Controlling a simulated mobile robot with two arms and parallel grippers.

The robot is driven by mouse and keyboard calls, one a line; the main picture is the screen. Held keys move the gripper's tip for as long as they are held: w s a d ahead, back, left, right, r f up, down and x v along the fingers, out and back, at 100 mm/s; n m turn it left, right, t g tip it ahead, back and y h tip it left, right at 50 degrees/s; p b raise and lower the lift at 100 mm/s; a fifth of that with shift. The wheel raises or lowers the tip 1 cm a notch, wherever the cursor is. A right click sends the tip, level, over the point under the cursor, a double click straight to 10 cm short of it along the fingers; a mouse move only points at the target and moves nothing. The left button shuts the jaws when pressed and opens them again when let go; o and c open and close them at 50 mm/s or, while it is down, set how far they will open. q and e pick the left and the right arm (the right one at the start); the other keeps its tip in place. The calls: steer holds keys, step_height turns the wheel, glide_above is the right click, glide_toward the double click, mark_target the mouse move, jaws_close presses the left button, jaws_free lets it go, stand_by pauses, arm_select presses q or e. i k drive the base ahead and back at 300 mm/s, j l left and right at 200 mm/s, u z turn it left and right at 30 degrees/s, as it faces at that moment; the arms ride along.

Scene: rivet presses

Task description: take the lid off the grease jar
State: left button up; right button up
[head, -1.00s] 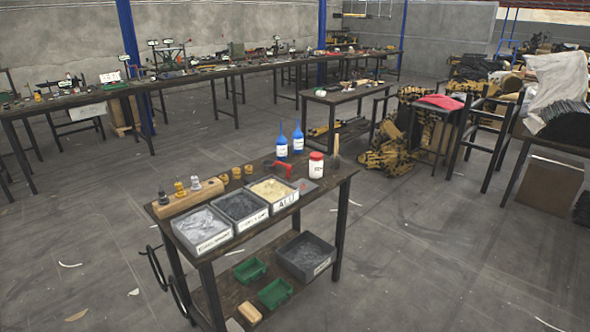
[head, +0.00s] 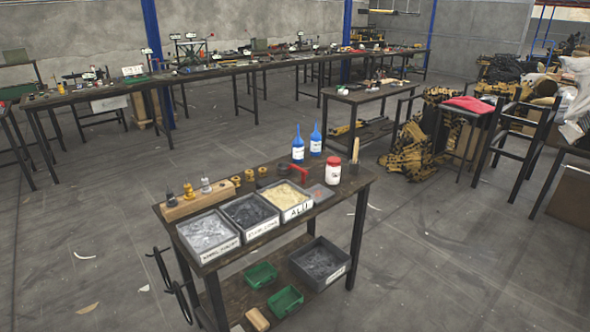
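The grease jar is most likely the white jar (head: 333,174) with a red lid (head: 333,161) near the back right of the small dark workbench (head: 338,203). The lid sits on the jar, and the jar stands upright. Its label is too small to read. Neither of my grippers shows in the head view.
Two blue bottles (head: 298,148) stand behind the jar, with a red tool (head: 300,172) to its left. Labelled grey trays (head: 250,212) fill the bench's front, beside a wooden block (head: 190,205). Green bins (head: 285,300) sit on the lower shelf.

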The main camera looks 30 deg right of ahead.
mark_target(333, 172)
steer(key=i+l+u, duration=0.2)
steer(key=l+u, duration=0.25)
steer(key=l, duration=0.65)
steer(key=l+u, duration=0.4)
steer(key=l, duration=0.65)
